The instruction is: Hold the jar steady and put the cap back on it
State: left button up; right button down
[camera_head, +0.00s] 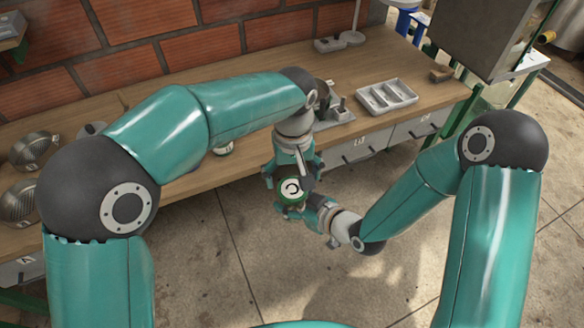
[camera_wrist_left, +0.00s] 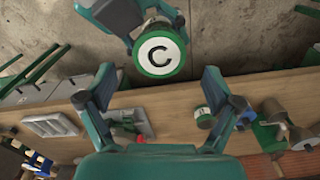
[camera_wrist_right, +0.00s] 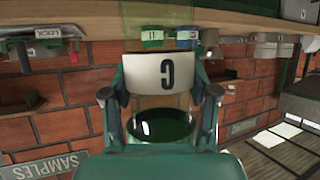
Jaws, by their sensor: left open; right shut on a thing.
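A round green cap (camera_head: 292,188) with a white disc marked C shows in the head view just under my left gripper (camera_head: 292,176). In the left wrist view the cap (camera_wrist_left: 161,54) faces the camera beyond the two parted fingers, which are open and empty. My right gripper (camera_wrist_right: 160,95) is shut on the jar, a see-through vessel (camera_wrist_right: 160,72) with a white C label, held in the air in front of the bench. A dark green round end shows at the lower part of this jar. I cannot tell whether the cap sits fully on it.
The wooden bench (camera_head: 235,165) runs along the brick wall. A grey cabinet (camera_head: 490,35) hangs at the right. The floor below the grippers is clear.

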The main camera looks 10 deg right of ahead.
aim_at(293, 189)
pick_arm(q)
jog(key=n, duration=0.4)
jog(key=shift+s+a+r+n, duration=0.1)
jog(key=shift+r+n, duration=0.05)
jog(key=shift+n, duration=0.25)
jog(key=n, duration=0.4)
jog(key=shift+r, duration=0.25)
jog(key=n, duration=0.2)
jog(key=r+n, duration=0.1)
jog(key=n, duration=0.3)
jog(key=shift+w+r, duration=0.2)
jog(key=shift+r, duration=0.05)
jog(key=shift+r+n, duration=0.15)
jog(key=shift+n, duration=0.35)
jog(key=shift+w+r, duration=0.2)
jog(key=shift+r, duration=0.15)
jog(key=shift+f, duration=0.15)
jog(key=shift+f, duration=3.95)
